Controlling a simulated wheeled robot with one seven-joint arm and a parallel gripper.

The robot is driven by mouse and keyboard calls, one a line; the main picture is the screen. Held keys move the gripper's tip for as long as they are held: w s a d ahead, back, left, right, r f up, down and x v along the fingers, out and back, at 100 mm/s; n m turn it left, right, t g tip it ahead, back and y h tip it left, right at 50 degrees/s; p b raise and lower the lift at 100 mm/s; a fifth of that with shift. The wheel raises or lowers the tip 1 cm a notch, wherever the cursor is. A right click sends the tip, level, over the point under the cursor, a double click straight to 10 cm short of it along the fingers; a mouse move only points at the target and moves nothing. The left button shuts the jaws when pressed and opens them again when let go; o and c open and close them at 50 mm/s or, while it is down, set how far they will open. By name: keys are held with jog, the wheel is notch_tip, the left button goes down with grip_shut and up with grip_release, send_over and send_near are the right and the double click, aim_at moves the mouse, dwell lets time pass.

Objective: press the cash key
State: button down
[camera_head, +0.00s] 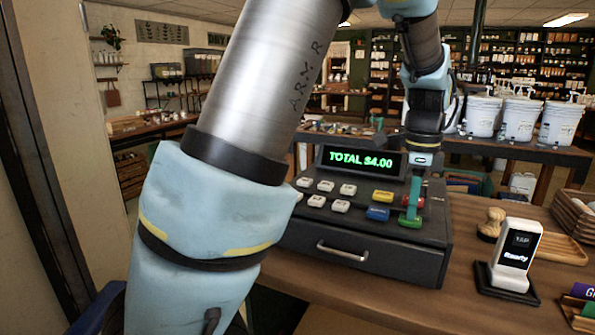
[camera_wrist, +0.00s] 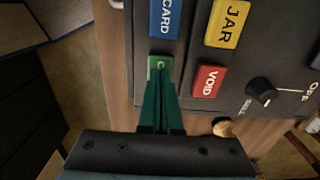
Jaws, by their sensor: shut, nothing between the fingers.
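The cash register (camera_head: 362,252) stands on the wooden counter, its display (camera_head: 361,161) reading TOTAL $4.00. A green key (camera_head: 410,222) sits at the front right of its keypad. In the wrist view this green key (camera_wrist: 153,63) lies right at my fingertips, which cover most of it and its label. My gripper (camera_head: 413,207) points down over it with green fingers closed together and empty; it also shows in the wrist view (camera_wrist: 160,76). The tips look to be touching the key or just above it; I cannot tell whether it is pressed down.
Beside the green key are the blue CARD key (camera_wrist: 166,18), yellow JAR key (camera_wrist: 227,22) and red VOID key (camera_wrist: 208,80). A key switch (camera_wrist: 262,90) is to the right. White pump buckets (camera_head: 520,118) stand behind.

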dwell(0.3)
jog(key=shift+r+p, duration=2.85)
jog(key=shift+r, duration=0.65)
jog(key=shift+w+a+f, duration=0.1)
jog(key=shift+a+f, duration=0.05)
jog(key=shift+a, duration=0.2)
jog(key=a+f+n, duration=0.1)
jog(key=a+n, duration=0.2)
jog(key=a, duration=0.1)
jog(key=w+a+f+n, duration=0.1)
jog(key=a+n, duration=0.2)
jog(key=a, duration=0.2)
jog(key=w+a+f+n, duration=0.1)
jog(key=a+n, duration=0.2)
jog(key=a, duration=0.2)
jog(key=shift+f, duration=0.2)
jog(key=s+a+f+n, duration=0.2)
jog(key=s+a+n, duration=0.1)
jog(key=a+n, duration=0.3)
jog(key=s+a+f+n+t, duration=0.1)
jog(key=s+a+f+n, duration=0.1)
jog(key=a+n, duration=0.4)
jog(key=s+a, duration=0.1)
jog(key=a, duration=0.2)
jog(key=shift+s+a+f+n+t, duration=0.2)
jog(key=shift+a+n+t, duration=0.1)
jog(key=shift+n, duration=0.1)
